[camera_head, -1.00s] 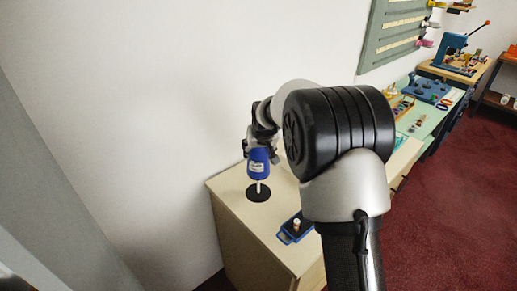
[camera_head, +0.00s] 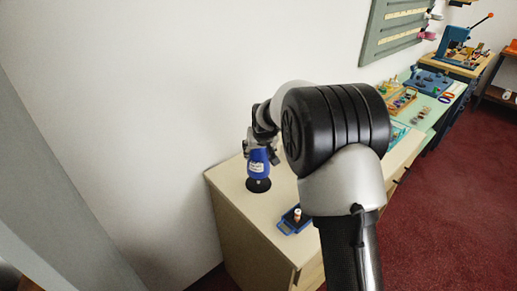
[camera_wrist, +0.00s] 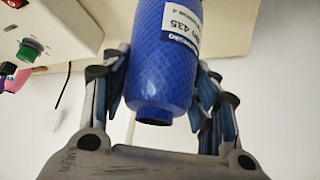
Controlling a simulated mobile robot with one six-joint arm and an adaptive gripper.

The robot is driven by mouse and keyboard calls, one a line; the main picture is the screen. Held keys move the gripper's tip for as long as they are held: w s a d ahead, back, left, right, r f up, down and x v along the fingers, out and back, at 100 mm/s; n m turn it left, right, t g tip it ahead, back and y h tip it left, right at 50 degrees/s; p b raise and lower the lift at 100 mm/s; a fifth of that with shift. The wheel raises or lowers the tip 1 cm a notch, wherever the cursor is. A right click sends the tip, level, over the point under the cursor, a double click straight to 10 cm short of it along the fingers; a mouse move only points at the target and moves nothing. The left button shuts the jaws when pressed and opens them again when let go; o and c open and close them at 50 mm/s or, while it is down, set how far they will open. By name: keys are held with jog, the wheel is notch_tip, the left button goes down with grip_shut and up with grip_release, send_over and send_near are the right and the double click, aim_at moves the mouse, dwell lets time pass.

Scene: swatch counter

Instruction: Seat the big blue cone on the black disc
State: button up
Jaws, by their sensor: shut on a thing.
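The big blue cone (camera_head: 259,164) has a white label and hangs upright in my gripper (camera_head: 261,149) over the far end of the wooden cabinet top. The black disc (camera_head: 258,187) lies flat on that top, directly below the cone. The cone's lower end is very close to the disc; I cannot tell whether they touch. The disc's pale upright pin is almost wholly hidden. In the wrist view the blue cone (camera_wrist: 160,75) fills the space between the fingers of my gripper (camera_wrist: 164,92), which are shut on it. The disc is not recognisable there.
A small blue tray (camera_head: 284,228) with a small spool (camera_head: 297,213) stands on the cabinet top (camera_head: 232,176), nearer the front. A wall rises close behind the cabinet. A green-topped counter (camera_head: 440,110) with tools lies at the right.

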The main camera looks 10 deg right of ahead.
jog(key=shift+f+b, duration=1.45)
jog(key=shift+f, duration=0.85)
jog(key=o, duration=1.4)
jog(key=shift+c, duration=0.2)
jog(key=v, duration=1.1)
jog(key=shift+s+r, duration=0.3)
jog(key=shift+r, duration=0.1)
